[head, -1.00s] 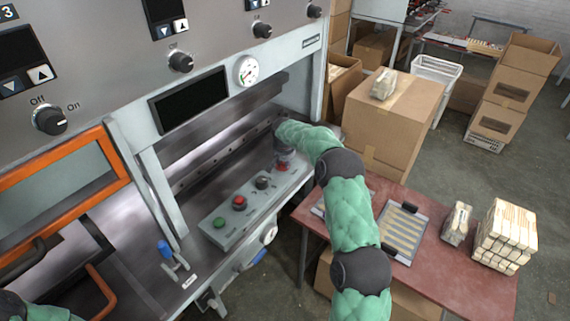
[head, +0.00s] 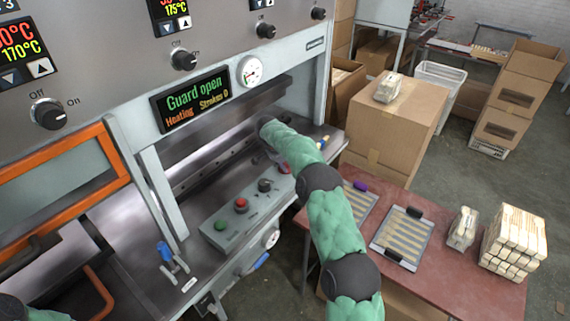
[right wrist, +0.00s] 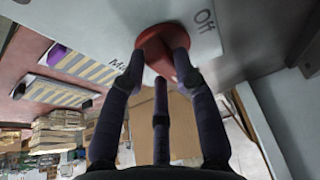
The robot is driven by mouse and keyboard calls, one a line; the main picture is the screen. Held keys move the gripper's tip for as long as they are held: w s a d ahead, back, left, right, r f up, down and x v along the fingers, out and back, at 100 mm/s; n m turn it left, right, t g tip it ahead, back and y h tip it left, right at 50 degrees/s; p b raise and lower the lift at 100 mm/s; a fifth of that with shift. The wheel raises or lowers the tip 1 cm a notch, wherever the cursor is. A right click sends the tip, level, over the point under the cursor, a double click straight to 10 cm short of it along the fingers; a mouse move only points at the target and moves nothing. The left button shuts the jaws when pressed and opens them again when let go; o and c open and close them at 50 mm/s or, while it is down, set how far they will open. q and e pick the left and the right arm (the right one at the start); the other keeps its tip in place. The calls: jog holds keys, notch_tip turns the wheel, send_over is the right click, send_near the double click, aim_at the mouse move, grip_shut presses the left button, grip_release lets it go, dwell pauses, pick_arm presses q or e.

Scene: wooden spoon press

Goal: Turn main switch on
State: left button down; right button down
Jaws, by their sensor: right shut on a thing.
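The main switch is a red rotary knob (right wrist: 160,50) on a pale panel, with "Off" printed beside it and a partly hidden label starting "Ma". My right gripper (right wrist: 160,66) is shut on this red knob, its dark fingers around it in the right wrist view. The press display (head: 190,98) is lit and reads "Guard open", "Heating" and "Strokes 0". My left gripper is out of view; only part of its arm shows at bottom left.
The control box also carries a green button (head: 221,224), a red button (head: 241,204) and a black knob (head: 264,185). An orange-framed guard (head: 60,172) stands at left. A red table (head: 440,275) with trays and wooden bundles lies right of my right arm.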

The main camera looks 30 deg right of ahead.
dwell(0.4)
jog(key=c, duration=0.9)
grip_release()
jog(key=shift+c, duration=0.2)
jog(key=v, duration=1.2)
jog(key=shift+f, duration=0.1)
